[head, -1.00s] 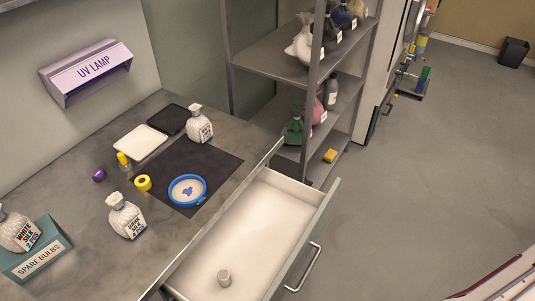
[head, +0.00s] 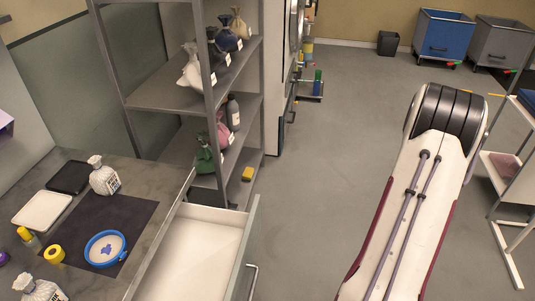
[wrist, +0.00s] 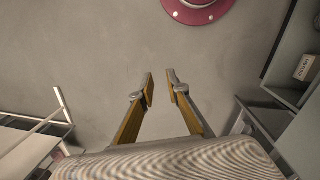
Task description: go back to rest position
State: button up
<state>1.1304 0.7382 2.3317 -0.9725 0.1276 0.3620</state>
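My gripper (wrist: 159,84) shows in the wrist view with its two yellow-sided fingers apart and nothing between them. It hangs over bare grey floor. In the head view a white arm link of mine with a dark ribbed joint (head: 445,115) stands at the right; the gripper itself is not seen there.
An open drawer (head: 200,240) juts from the workbench (head: 135,175). A grey shelf rack (head: 165,95) with bags stands behind it. A white-framed rack (head: 508,245) is at the right edge, near my arm. Blue (head: 443,35) and grey (head: 502,42) carts stand far back. The middle floor is clear.

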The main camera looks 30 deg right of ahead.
jog(key=w+a+r+g+h, duration=0.1)
jog(key=w+a+r, duration=0.25)
jog(key=r, duration=0.65)
jog(key=w+a+r, duration=0.2)
jog(key=a+r, duration=0.2)
jog(key=r, duration=0.5)
jog(key=w+a+r+n+t, duration=0.2)
jog(key=a+r+n+t, duration=0.1)
jog(key=a+r, duration=0.7)
jog(key=w+a+r+n+t+y, duration=0.1)
jog(key=w+a+r+n+t, duration=0.1)
jog(key=a+r, duration=0.8)
jog(key=a+n+t, duration=0.1)
jog(key=a+t, duration=0.1)
jog(key=a, duration=0.3)
jog(key=shift+a+t+y, duration=0.3)
jog(key=shift+a, duration=0.1)
